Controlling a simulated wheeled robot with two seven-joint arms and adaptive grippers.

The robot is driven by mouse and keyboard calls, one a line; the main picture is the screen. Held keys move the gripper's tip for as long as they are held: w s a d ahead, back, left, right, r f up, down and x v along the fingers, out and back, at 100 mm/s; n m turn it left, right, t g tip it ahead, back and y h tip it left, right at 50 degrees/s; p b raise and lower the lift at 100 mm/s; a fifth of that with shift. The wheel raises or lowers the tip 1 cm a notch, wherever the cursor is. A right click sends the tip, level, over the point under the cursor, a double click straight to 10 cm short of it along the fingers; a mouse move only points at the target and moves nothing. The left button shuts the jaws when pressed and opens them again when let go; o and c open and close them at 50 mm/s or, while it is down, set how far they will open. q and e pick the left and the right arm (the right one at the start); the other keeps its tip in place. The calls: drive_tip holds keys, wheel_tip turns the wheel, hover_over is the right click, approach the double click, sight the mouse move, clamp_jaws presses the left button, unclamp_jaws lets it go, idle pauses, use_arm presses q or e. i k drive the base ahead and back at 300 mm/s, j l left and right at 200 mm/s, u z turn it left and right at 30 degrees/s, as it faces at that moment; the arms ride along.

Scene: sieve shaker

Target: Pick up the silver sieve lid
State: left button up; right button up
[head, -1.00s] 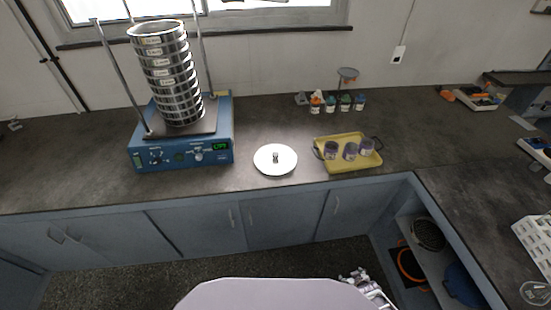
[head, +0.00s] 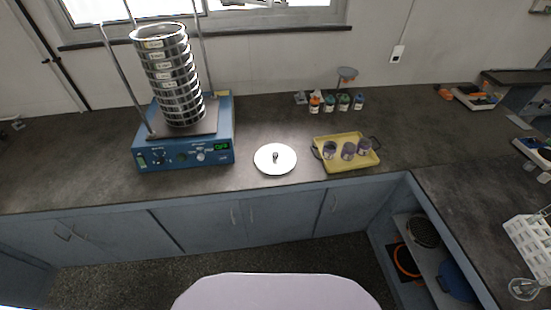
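The silver sieve lid (head: 264,164) lies flat on the dark countertop, a round pale disc with a small dark knob (head: 275,156) at its middle. It sits between the blue sieve shaker (head: 184,152) on its left and a yellow tray (head: 328,168) on its right. A tall stack of silver sieves (head: 171,75) stands on the shaker, open at the top. Neither of my grippers shows in the head view now.
The yellow tray holds three small dark-topped jars (head: 348,151). Several small coloured bottles (head: 329,104) stand behind it. A white rack (head: 530,243) is at the right edge. Counter around the lid is clear. Metal rods rise beside the sieve stack.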

sight(273, 160)
drive_tip(key=i+l+z, duration=0.2)
drive_tip(key=z, duration=0.2)
drive_tip(key=i+z, duration=0.35)
drive_tip(key=i+l, duration=0.05)
